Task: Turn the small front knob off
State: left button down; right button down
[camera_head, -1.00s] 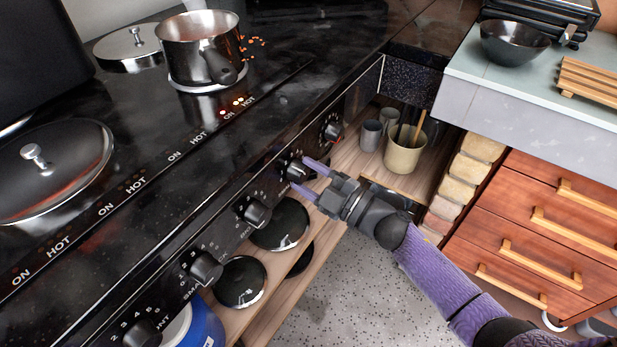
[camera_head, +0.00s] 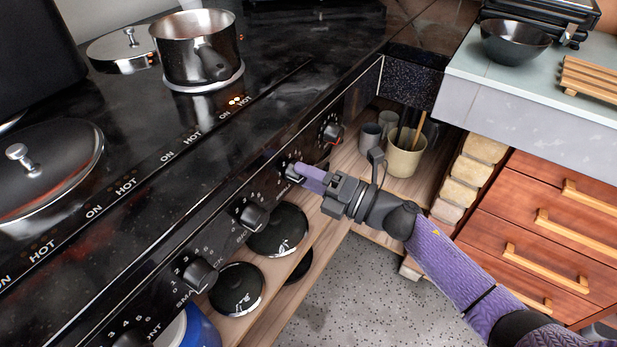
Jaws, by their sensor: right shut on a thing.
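A row of black knobs runs along the slanted front panel (camera_head: 225,220) of the black stove. My right gripper (camera_head: 300,174) is shut on one knob (camera_head: 293,171), the second from the far end; its purple fingers are rolled and hide part of it. The farthest knob (camera_head: 331,132) shows a red mark beside it. Nearer me are another knob (camera_head: 254,216), a knob (camera_head: 200,275) with lettering starting "SMA" below it, and a cut-off knob (camera_head: 133,339). The label of the held knob is not readable. My left gripper is not in view.
A lidded pan (camera_head: 45,165) is at left. Under the panel, a wooden shelf (camera_head: 315,225) holds dark round pans and mugs. A drawer cabinet (camera_head: 530,220) stands at right.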

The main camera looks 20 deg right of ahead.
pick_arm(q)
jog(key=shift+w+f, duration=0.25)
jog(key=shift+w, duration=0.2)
pick_arm(e)
jog(key=shift+n, duration=1.2)
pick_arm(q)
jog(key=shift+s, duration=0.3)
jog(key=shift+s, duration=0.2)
pick_arm(e)
jog(key=shift+c, duration=0.6)
grip_release()
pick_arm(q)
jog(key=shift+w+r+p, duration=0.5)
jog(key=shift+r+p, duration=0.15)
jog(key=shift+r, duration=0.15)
pick_arm(e)
jog(key=v, duration=1)
